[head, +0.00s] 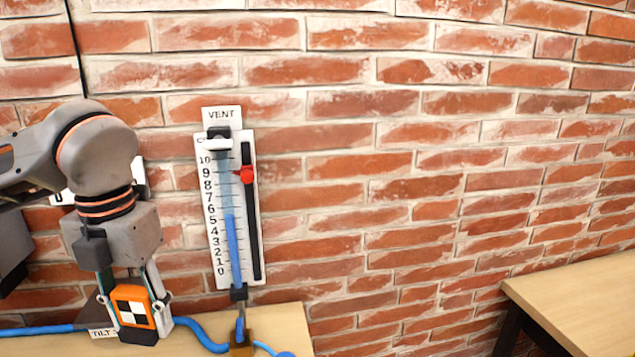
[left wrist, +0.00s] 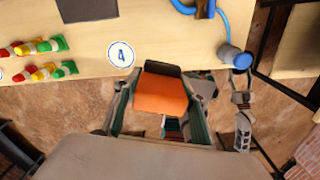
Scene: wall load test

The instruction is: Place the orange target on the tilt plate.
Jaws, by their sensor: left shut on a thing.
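The orange target (head: 152,300), a block with a black-and-white checker mark on its face, is between the fingers of my left gripper (head: 134,303), which is shut on it. In the left wrist view the orange target (left wrist: 163,94) fills the space between the fingers of my left gripper (left wrist: 163,90). A grey plate labelled TILT (head: 103,333) shows in the head view just left of and behind the target, partly hidden by it and the gripper. I cannot tell whether the target touches the plate.
A wall gauge labelled VENT (head: 221,114) with a red pointer and blue tube (head: 232,240) stands right of my left arm. Blue hose runs along the wooden table (head: 285,322). Another table (head: 590,290) stands right.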

